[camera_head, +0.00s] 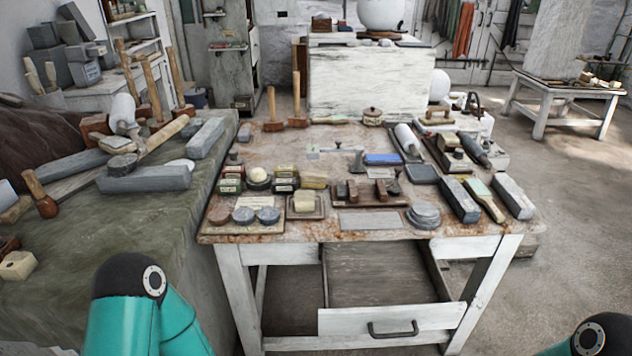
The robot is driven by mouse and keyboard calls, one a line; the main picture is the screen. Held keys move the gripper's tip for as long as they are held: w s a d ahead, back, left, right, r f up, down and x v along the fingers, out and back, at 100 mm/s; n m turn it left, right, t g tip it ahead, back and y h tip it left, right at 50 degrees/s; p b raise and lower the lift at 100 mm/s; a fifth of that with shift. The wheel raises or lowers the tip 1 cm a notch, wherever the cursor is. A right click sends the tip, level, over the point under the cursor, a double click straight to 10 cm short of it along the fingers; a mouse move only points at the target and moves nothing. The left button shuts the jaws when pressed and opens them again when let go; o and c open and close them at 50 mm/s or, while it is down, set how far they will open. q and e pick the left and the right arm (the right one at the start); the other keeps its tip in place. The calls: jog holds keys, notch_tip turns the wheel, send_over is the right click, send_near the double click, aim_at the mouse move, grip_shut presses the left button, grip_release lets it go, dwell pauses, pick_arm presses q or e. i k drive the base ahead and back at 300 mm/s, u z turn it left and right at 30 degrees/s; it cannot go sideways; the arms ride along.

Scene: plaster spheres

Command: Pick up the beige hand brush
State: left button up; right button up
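A long beige hand brush (492,206) with a pale green patch at its far end lies on the right side of the worktable (305,233). It lies at a slant between two grey stone blocks, with its near end toward the table's front right corner. I cannot tell whether it touches the blocks. Another slim beige-handled tool (331,120) lies at the table's back edge, too small to identify. Only teal and black parts of my arms show at the bottom left and bottom right corners, well short of the brush. Neither gripper is in view.
Grey stone blocks (459,200) (513,197) flank the brush. Round grey discs (424,214), a flat grey plate (374,221) and small boxes crowd the table. An open drawer (388,322) juts out below. A stone-laden bench (120,225) stands left.

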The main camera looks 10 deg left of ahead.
aim_at(308, 179)
jog(key=u, duration=1.65)
jog(key=i, duration=0.1)
jog(key=z, duration=2.9)
jog(key=k, duration=1.15)
jog(key=u, duration=0.55)
jog(key=i, duration=1.25)
jog(key=u, duration=0.1)
